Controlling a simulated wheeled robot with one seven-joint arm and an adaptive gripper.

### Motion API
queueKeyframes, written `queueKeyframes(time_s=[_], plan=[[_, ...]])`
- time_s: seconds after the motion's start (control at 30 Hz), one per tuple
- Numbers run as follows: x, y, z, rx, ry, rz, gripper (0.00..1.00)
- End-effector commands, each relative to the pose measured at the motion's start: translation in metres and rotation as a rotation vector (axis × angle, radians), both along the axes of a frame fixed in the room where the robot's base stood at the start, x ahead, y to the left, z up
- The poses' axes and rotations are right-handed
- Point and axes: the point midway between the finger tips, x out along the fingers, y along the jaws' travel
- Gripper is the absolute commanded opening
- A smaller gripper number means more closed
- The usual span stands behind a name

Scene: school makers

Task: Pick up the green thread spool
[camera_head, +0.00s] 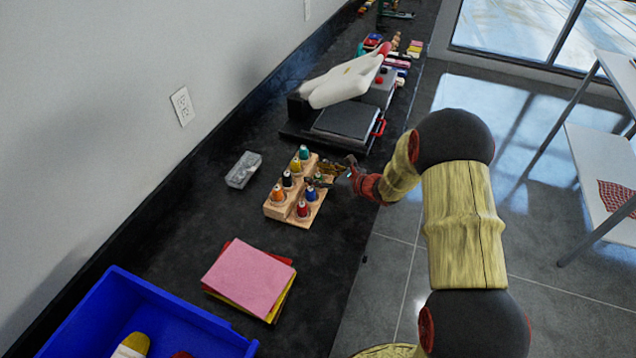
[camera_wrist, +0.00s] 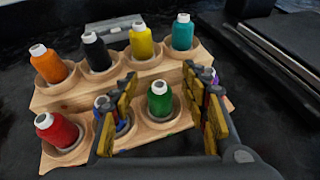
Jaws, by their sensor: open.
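The green thread spool (camera_wrist: 159,101) stands upright in the front row of a stepped wooden rack (camera_wrist: 150,139) in the wrist view. My gripper (camera_wrist: 170,105) is open, with one finger on each side of the green spool and gaps between. The left finger partly hides a blue spool (camera_wrist: 103,104), and the right finger partly hides a purple spool (camera_wrist: 207,74). In the head view, my gripper (camera_head: 335,174) is at the right side of the rack (camera_head: 272,211) and largely covers the green spool there.
A red spool (camera_wrist: 57,130) is in the front row. Orange (camera_wrist: 50,65), black (camera_wrist: 96,53), yellow (camera_wrist: 142,42) and teal (camera_wrist: 182,34) spools fill the back row. A clear box (camera_head: 243,170), pink paper (camera_head: 247,272), a blue bin (camera_head: 148,308) and a machine (camera_head: 345,122) share the counter.

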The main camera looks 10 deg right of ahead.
Motion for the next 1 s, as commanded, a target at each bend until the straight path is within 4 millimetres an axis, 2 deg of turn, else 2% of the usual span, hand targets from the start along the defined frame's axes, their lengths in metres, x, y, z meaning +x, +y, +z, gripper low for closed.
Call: queueKeyframes(time_s=[0.13,0.87,1.0], plan=[[-0.0004,-0.0002,0.0007,0.0,0.0,0.0,0.44],[-0.0009,-0.0001,0.0004,0.0,0.0,0.001,0.03],[-0.0008,-0.0002,0.0005,0.0,0.0,0.001,0.03]])
